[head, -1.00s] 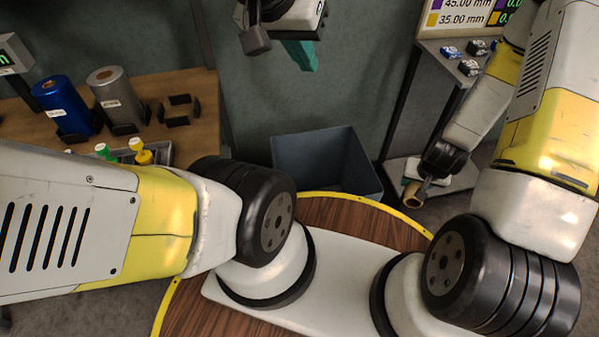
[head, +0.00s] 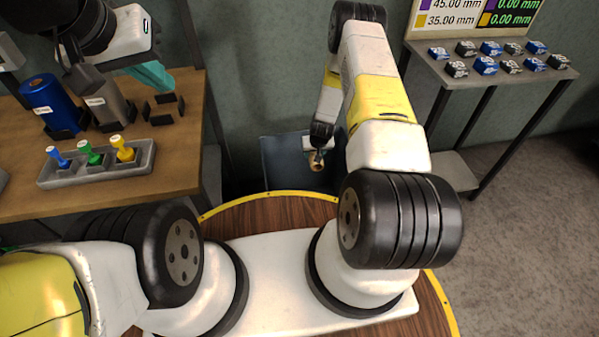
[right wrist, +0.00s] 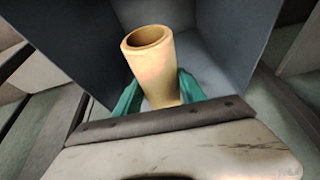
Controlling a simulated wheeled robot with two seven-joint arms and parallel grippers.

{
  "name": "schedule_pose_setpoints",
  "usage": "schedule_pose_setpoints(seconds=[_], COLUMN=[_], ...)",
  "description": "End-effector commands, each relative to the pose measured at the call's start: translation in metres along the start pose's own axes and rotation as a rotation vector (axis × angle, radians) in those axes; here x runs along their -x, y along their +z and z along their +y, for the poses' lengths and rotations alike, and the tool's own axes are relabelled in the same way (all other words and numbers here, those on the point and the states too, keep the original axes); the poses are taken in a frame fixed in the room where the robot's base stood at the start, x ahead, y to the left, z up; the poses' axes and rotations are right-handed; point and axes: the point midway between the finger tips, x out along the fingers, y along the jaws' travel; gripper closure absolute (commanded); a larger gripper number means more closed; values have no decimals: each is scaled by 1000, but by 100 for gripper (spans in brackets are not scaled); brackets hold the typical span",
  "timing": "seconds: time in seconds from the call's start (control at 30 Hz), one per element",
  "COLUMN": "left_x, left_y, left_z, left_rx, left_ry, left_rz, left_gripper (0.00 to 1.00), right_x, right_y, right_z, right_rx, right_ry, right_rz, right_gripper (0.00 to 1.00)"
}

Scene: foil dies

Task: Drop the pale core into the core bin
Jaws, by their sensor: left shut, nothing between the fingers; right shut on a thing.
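The pale core (head: 317,163) is a short tan tube with an open end. In the head view it hangs from my right gripper (head: 318,149) over the grey-blue core bin (head: 274,168). In the right wrist view the core (right wrist: 150,65) sits between the teal fingers of my right gripper (right wrist: 160,97), which is shut on it. The bin's inner walls (right wrist: 225,35) surround it there. How high it is above the bin floor I cannot tell. My left gripper (head: 153,76), with teal fingers, is shut and empty above the wooden bench.
The bench (head: 180,170) at left holds a blue roll (head: 45,98), a grey roll (head: 110,103), a dark empty cradle (head: 163,107) and a tray with coloured-handled stamps (head: 100,165). A rack (head: 440,72) with several small blocks stands at right. Floor at right is clear.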

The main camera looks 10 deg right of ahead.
Motion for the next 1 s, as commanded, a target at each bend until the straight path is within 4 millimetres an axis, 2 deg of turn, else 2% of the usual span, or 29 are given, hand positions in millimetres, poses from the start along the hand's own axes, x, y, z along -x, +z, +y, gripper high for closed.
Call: schedule_pose_setpoints(seconds=[0.5,0.9,0.93,1.0], left_x=[0,0,0,0], left_y=[0,0,0,0], left_z=[0,0,0,0], left_rx=[0,0,0,0], left_ry=[0,0,0,0], left_rz=[0,0,0,0], left_gripper=[100,100,100,100], right_x=[-49,-55,-55,-55], right_y=[19,22,22,22], right_z=[0,0,0,0], right_rx=[-1,-1,-1,-1], right_ry=[-1,0,0,-1], right_rz=[0,0,0,0], right_gripper=[94,94,51,37])
